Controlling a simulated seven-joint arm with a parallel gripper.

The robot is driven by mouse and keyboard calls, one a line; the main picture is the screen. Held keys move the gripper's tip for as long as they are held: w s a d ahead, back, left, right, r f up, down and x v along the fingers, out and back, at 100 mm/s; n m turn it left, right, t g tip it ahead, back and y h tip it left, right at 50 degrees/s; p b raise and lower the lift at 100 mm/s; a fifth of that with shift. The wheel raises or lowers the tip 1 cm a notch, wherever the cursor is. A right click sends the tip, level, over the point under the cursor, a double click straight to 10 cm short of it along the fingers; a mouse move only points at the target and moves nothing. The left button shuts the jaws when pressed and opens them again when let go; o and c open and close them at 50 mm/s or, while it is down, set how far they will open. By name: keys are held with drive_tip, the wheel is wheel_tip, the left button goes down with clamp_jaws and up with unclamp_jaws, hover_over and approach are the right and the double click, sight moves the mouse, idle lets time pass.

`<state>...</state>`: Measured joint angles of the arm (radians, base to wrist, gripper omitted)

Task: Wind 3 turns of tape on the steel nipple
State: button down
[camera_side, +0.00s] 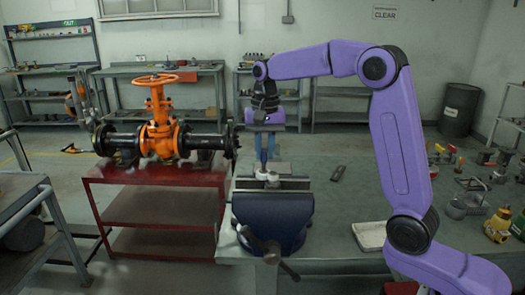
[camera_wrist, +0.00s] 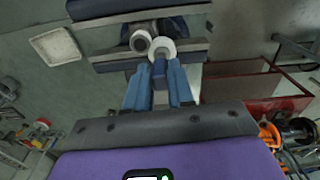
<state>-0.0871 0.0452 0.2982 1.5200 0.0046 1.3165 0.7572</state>
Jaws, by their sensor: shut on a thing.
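The steel nipple (camera_wrist: 141,41) shows end-on in the wrist view as a pale ring with a dark bore, standing between the vise jaws. A white tape roll (camera_wrist: 167,47) is right beside it, touching or nearly touching; I cannot tell which. My gripper (camera_wrist: 159,85) is shut on the tape roll by a small blue piece at its near side. In the side view my gripper (camera_side: 265,163) points down just above the blue bench vise (camera_side: 270,215). There the roll and nipple are small pale shapes at the jaws. Whether any tape lies on the nipple cannot be made out.
The vise sits at the front left of the green workbench (camera_side: 340,215), with its handle (camera_side: 272,257) in front. A pale tray (camera_side: 370,236) and several fittings lie to the right. An orange gate valve (camera_side: 160,135) stands on a red cart (camera_side: 150,215) to the left.

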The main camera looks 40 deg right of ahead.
drive_tip(key=shift+d, duration=0.15)
drive_tip(key=shift+w, duration=1.05)
wheel_tip(320, 180, up, 6)
idle(1.0)
drive_tip(key=shift+r, duration=0.1)
idle(0.4)
